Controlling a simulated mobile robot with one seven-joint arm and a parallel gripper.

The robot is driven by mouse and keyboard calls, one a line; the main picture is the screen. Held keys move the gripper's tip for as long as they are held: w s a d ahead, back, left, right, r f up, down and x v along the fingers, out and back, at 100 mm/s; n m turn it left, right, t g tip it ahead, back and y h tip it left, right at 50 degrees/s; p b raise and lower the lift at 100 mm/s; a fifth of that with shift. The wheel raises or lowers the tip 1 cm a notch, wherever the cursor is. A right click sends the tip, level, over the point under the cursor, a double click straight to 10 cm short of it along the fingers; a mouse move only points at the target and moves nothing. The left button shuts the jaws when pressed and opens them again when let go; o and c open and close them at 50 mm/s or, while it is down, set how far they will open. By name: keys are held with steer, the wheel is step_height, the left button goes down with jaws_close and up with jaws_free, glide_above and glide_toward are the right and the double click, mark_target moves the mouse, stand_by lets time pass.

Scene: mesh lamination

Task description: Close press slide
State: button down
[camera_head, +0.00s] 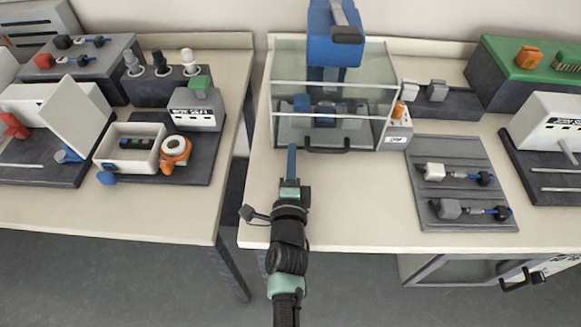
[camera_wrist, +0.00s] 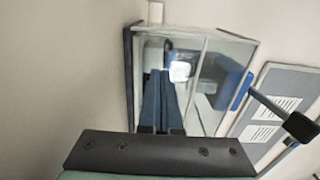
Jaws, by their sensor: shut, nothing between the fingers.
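The press (camera_head: 335,45) is a blue machine with a grey-handled lever, rising from a clear-walled enclosure (camera_head: 285,105) on the right table. A dark fixture (camera_head: 325,110) with small parts shows through the panes. A black handle (camera_head: 326,149) sits at the enclosure's lower front. I cannot tell for certain which part is the slide. My gripper (camera_head: 292,150) is shut and empty, its blue fingers just left of the black handle, in front of the enclosure; contact cannot be told. In the wrist view, my fingers (camera_wrist: 160,105) point toward the clear enclosure (camera_wrist: 215,65), with the blue press at right.
A grey tray (camera_head: 480,165) with two connector assemblies lies right of my arm. A green-topped box (camera_head: 510,75) and a white machine (camera_head: 548,125) stand farther right. The left table holds a white open box (camera_head: 125,165). Bare tabletop (camera_head: 350,205) lies between my arm and the tray.

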steer(key=s+p, duration=0.1)
steer(key=s, duration=0.9)
steer(key=shift+s, duration=0.35)
